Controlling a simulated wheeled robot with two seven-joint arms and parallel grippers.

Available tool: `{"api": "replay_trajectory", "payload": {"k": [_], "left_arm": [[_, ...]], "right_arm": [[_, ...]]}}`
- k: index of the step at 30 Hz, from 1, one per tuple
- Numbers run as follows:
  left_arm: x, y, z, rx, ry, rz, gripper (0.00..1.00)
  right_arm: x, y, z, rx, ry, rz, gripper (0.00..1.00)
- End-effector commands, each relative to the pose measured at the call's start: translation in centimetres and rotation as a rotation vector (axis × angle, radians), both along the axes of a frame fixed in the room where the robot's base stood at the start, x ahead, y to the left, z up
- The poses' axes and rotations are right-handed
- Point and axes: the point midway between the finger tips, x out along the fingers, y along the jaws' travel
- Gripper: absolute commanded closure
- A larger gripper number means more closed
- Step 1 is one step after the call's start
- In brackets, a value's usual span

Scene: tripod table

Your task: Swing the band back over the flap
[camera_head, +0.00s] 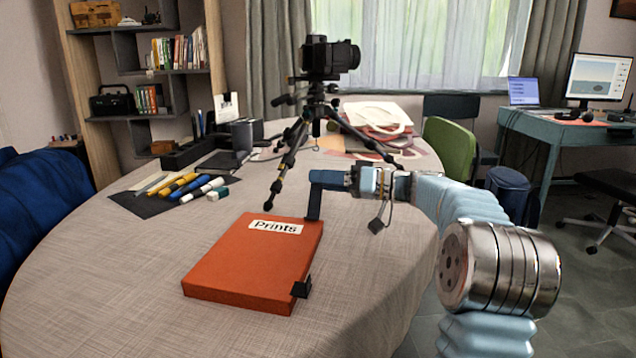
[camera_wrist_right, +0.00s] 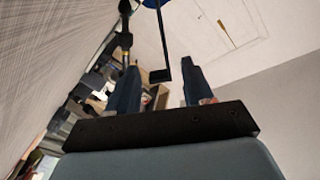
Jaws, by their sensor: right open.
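An orange folder or box (camera_head: 255,265) with a white label reading "Prints" lies flat on the table. A small black piece (camera_head: 301,289) sits at its front right edge; I cannot tell whether it is part of the band. No band is clearly seen across the top. My right gripper (camera_head: 314,200) is at the folder's far right corner, its dark finger pointing down beside the edge. I cannot tell whether it touches. In the right wrist view its fingers (camera_wrist_right: 158,85) stand apart, with a thin dark L-shaped piece (camera_wrist_right: 161,75) showing in the gap. My left gripper is out of view.
A tripod with a camera (camera_head: 327,58) stands behind the folder, its legs close to my right gripper. Several markers (camera_head: 190,185) lie on a dark sheet at the left. The table front (camera_head: 120,290) is clear.

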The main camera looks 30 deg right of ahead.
Motion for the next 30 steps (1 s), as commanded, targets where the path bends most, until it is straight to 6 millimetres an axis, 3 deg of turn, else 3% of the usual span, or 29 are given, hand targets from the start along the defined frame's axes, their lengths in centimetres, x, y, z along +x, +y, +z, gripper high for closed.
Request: {"api": "replay_trajectory", "payload": {"k": [4, 13, 14, 21, 30], "left_arm": [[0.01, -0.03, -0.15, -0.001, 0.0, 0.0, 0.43], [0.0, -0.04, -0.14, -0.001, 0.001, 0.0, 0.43], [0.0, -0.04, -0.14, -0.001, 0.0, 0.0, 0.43], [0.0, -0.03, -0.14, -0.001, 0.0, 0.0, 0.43], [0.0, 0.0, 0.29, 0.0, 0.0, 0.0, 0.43]], "right_arm": [[0.97, 0.94, -0.07, -0.001, 0.001, 0.001, 0.49], [1.18, 1.14, -0.01, -0.001, 0.001, 0.001, 0.49], [1.18, 1.14, -0.01, 0.0, 0.0, 0.0, 0.5], [1.16, 1.11, -0.01, 0.0, 0.0, -0.001, 0.87], [1.03, 1.16, 0.31, -0.019, -0.018, -0.002, 0.87]]}}
